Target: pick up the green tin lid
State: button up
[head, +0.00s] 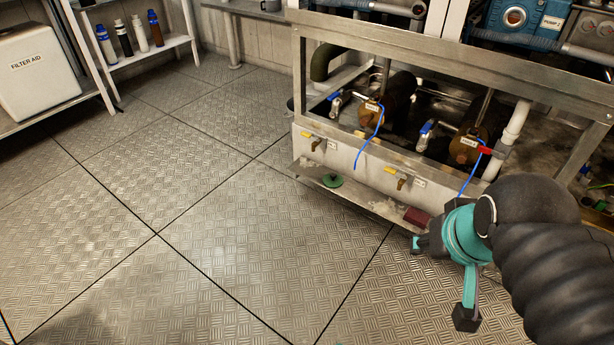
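The green tin lid (332,181) is a small round green disc with a raised middle. It lies on the low ledge at the foot of the metal-framed machine. My gripper (441,281) is at the lower right, with teal fingers and dark tips spread apart and nothing visible between them. It is to the right of the lid in the picture and well apart from it.
A dark red block (416,216) lies on the same ledge, between the lid and my gripper. The machine frame (420,61) stands behind, with blue hoses hanging down. Shelves with bottles (107,45) stand at left. The patterned floor (200,225) is clear.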

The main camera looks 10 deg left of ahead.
aim_at(331, 179)
jog(key=u, duration=0.25)
jog(key=i, duration=0.75)
jog(key=z, duration=0.5)
jog(key=i, duration=0.5)
jog(key=z, duration=0.6)
